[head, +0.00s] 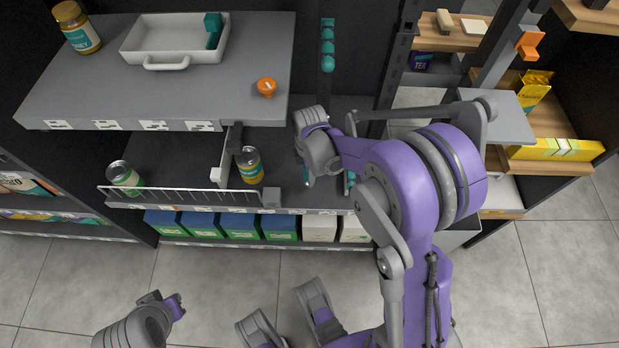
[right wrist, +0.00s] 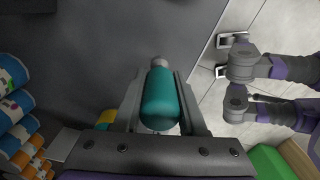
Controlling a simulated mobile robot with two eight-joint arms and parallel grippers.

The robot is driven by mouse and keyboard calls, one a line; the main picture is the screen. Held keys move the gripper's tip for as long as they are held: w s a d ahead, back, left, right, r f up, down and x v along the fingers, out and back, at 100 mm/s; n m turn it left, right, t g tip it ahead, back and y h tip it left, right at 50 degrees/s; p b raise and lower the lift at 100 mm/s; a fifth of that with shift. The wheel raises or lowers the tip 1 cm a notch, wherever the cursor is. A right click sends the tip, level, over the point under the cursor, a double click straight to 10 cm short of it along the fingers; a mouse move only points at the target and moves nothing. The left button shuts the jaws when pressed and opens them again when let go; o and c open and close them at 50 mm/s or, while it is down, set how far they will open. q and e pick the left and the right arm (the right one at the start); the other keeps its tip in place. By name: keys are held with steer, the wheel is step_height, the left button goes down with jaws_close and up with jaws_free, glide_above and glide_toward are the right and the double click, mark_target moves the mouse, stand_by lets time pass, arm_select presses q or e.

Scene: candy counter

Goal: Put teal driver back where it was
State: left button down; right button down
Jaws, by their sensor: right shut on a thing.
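The teal driver (right wrist: 163,98) shows its rounded teal handle, with a grey end at the top, in the right wrist view. My right gripper (right wrist: 160,85) is shut on it, one finger on each side. In the head view my right arm reaches to the lower grey shelf, where its grey wrist hides most of the driver; small teal bits show beside the wrist, and I cannot tell which belong to it. A grey and purple part at the bottom left of the head view may be my left arm; its jaws are not clear.
A white tray (head: 131,46) with a teal block (head: 213,30), a jar (head: 77,27) and an orange object (head: 266,87) stand on the upper shelf. Cans (head: 250,165) and a wire fence (head: 180,198) are on the lower shelf. A strip with teal pieces (head: 327,48) hangs behind.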

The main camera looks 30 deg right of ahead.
steer(key=shift+f+b, duration=0.35)
steer(key=shift+f, duration=1.25)
steer(key=shift+f, duration=0.2)
steer(key=shift+c, duration=2.3)
jaws_free()
steer(key=shift+r, duration=0.1)
